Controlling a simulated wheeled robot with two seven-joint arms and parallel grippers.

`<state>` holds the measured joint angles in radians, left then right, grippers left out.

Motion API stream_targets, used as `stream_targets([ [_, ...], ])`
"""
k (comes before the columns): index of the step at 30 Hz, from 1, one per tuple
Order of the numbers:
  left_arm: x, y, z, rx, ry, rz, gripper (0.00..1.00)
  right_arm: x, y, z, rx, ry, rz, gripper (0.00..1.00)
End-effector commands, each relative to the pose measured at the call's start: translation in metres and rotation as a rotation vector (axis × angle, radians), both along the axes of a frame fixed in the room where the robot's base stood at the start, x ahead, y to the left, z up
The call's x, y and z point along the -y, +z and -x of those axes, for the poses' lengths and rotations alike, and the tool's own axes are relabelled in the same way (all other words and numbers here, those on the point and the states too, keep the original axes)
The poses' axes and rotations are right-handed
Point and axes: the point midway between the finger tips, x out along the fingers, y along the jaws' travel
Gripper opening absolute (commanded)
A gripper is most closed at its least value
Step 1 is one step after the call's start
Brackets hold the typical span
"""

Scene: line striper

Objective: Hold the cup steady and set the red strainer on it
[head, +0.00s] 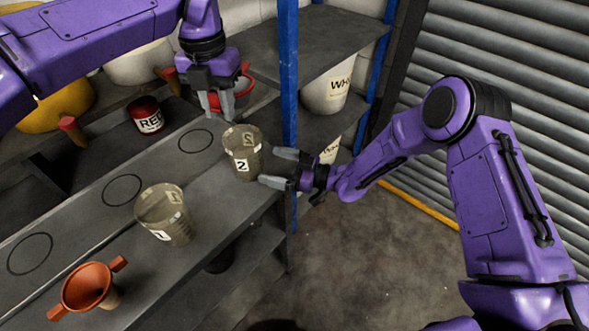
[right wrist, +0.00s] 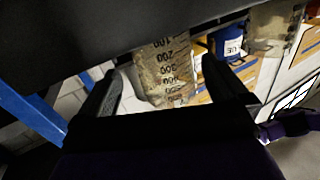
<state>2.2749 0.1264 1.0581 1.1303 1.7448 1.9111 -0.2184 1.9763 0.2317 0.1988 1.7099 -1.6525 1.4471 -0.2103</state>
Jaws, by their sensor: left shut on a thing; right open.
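A clear greyish cup (head: 242,158) marked 2 stands upright on the shelf top. My right gripper (head: 278,168) is open beside it, its fingers pointing at the cup's right side. In the right wrist view the graduated cup (right wrist: 165,72) shows between the spread fingers (right wrist: 163,92), with no clear contact. My left gripper (head: 216,103) is above and behind cup 2, shut on what looks like the red strainer (head: 242,85). The red rim shows behind and right of the fingers; they hide the grasp. The strainer is apart from the cup.
Cup 1 (head: 165,215) stands to the left on the same shelf (head: 215,210). An orange strainer (head: 88,285) is at lower left. A red can (head: 146,115) and white buckets (head: 328,92) stand behind. A blue post (head: 288,70) rises right behind cup 2.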

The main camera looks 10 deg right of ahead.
Motion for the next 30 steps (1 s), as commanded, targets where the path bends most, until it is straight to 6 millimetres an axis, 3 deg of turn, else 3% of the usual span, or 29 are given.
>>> stream_targets([
  [3, 0.0, 0.001, 0.0, 0.001, 0.0, 0.0, 0.0, -0.023, -0.001, -0.013, 0.0, 0.002, 0.001, 1.0],
  [9, 0.0, 0.0, 0.0, 0.001, -0.001, 0.0, 0.0, -0.046, -0.001, -0.027, -0.001, -0.001, 0.0, 1.0],
  [19, 0.0, 0.001, 0.0, 0.001, 0.0, 0.0, 0.0, -0.051, -0.001, -0.03, -0.002, -0.002, 0.0, 1.0],
  [23, 0.0, 0.001, 0.0, 0.001, 0.0, 0.0, 0.0, -0.051, -0.001, -0.03, -0.002, -0.002, 0.0, 0.63],
  [27, -0.001, -0.001, -0.001, 0.0, -0.022, 0.001, 0.0, -0.05, -0.001, -0.03, -0.002, -0.002, 0.0, 0.63],
  [30, -0.009, -0.006, -0.007, -0.001, -0.15, 0.001, 0.0, -0.05, -0.001, -0.03, -0.001, -0.002, 0.0, 0.63],
])
